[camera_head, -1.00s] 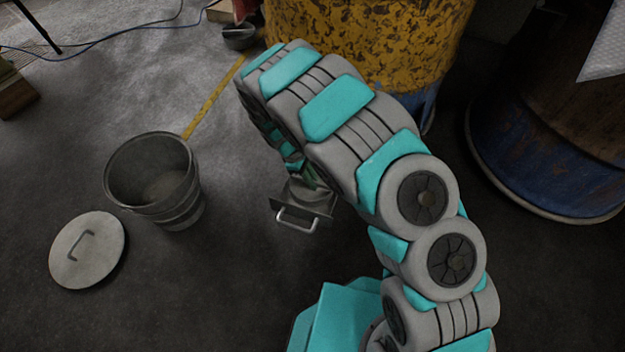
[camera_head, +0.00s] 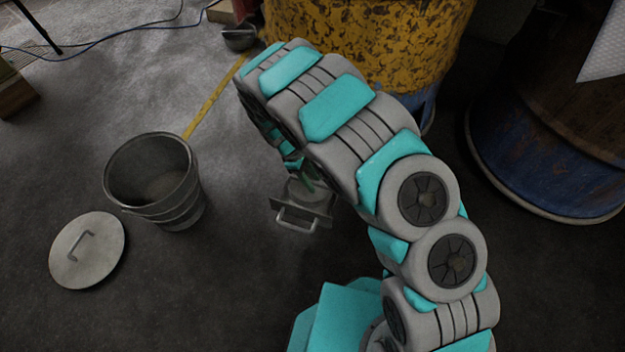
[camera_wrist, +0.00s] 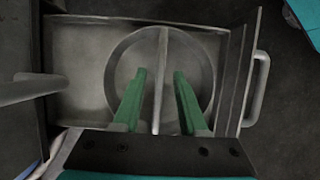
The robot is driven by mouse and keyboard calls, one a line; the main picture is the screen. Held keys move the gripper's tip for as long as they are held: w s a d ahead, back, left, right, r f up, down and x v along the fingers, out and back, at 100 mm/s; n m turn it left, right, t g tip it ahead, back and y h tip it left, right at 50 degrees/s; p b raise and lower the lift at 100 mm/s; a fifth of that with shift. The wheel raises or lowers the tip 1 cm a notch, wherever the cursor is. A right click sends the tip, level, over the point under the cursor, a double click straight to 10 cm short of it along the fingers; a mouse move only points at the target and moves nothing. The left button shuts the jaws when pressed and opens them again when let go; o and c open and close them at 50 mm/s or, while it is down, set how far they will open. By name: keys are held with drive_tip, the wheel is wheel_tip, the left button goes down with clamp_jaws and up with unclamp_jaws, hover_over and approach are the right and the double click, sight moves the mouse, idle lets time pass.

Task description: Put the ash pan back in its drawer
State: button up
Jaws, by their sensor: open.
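The round grey ash pan (camera_wrist: 192,62) sits inside the open metal drawer (camera_wrist: 80,75), toward its front end. A thin straight bar, seemingly its handle, crosses the top of the pan. My gripper (camera_wrist: 159,74) is open, its green fingers on either side of the bar with a gap on each side. Nothing is held. In the head view the pan (camera_head: 303,191) and the drawer's front with its handle (camera_head: 297,222) show below my arm, which hides most of the drawer and part of my gripper.
A grey bucket (camera_head: 125,178) stands open on the floor at left, with a round lid (camera_head: 88,262) lying near it. The yellow barrel (camera_head: 370,40) is behind my arm, and a blue-brown barrel (camera_head: 550,165) stands at right. The floor between bucket and drawer is clear.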

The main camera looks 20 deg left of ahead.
drive_tip(key=p+v, duration=0.2)
drive_tip(key=v, duration=1)
drive_tip(key=s+d+r+m+g+y, duration=0.1)
drive_tip(key=d+r+m, duration=0.3)
drive_tip(key=d+r, duration=0.6)
drive_tip(key=s+d+r+m, duration=0.2)
drive_tip(key=d+r+m, duration=0.4)
drive_tip(key=d, duration=0.7)
drive_tip(key=s+d+r+m+y, duration=0.1)
drive_tip(key=s+d+r+m, duration=0.1)
drive_tip(key=s, duration=0.5)
drive_tip(key=s+d+r+m+y, duration=0.1)
drive_tip(key=s+d+r+m, duration=0.1)
drive_tip(key=s+d, duration=0.3)
drive_tip(key=s+d+r+m+y, duration=0.1)
drive_tip(key=s+d+r+m, duration=0.2)
drive_tip(key=s, duration=0.8)
drive_tip(key=shift+d+y+b, duration=0.2)
drive_tip(key=shift+y+b, duration=0.1)
drive_tip(key=shift+s, duration=0.1)
